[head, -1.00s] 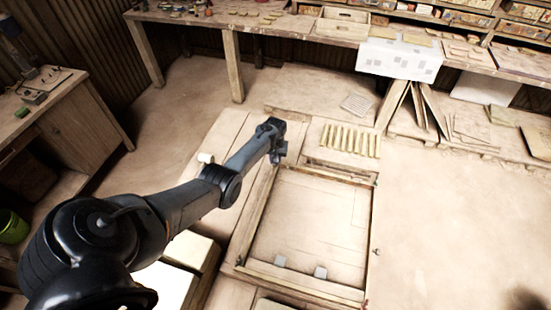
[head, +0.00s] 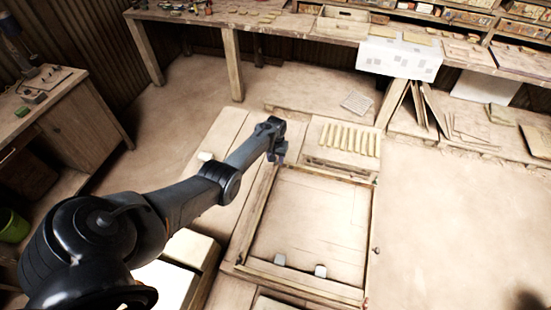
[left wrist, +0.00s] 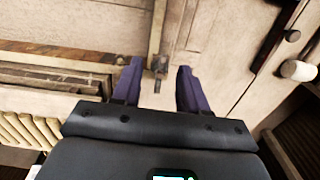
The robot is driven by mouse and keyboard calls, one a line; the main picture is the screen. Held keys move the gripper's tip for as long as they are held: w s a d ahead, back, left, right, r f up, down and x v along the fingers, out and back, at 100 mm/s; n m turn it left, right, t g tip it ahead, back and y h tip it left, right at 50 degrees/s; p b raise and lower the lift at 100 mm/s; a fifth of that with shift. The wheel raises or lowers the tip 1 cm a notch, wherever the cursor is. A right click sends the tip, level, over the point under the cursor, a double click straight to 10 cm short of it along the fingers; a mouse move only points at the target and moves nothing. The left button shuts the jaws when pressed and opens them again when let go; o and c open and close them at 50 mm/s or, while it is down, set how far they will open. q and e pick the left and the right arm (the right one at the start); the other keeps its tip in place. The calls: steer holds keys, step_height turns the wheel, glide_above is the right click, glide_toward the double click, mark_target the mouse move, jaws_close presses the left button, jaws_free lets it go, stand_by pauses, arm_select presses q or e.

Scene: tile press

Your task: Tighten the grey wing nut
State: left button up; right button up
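A small grey metal piece that looks like the wing nut (left wrist: 160,66) sits on a wooden bar (left wrist: 157,30) in the left wrist view. My left gripper (left wrist: 158,76) is open, with one purple finger on each side of the piece and gaps between. I cannot tell how high the fingertips are above it. In the head view my left gripper (head: 279,157) is at the upper left corner of the wooden frame (head: 258,212) and hides the wing nut there. My right gripper is in neither current view.
Several yellowish strips (head: 349,139) lie beside the frame's far end. A pale knob (left wrist: 298,70) shows at the right in the wrist view. The floor right of the frame is clear.

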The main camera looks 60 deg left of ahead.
arm_select(q)
steer(key=shift+r, duration=0.15)
steer(key=shift+r, duration=0.3)
step_height(320, 180, up, 10)
steer(key=p, duration=0.2)
steer(key=shift+p, duration=0.35)
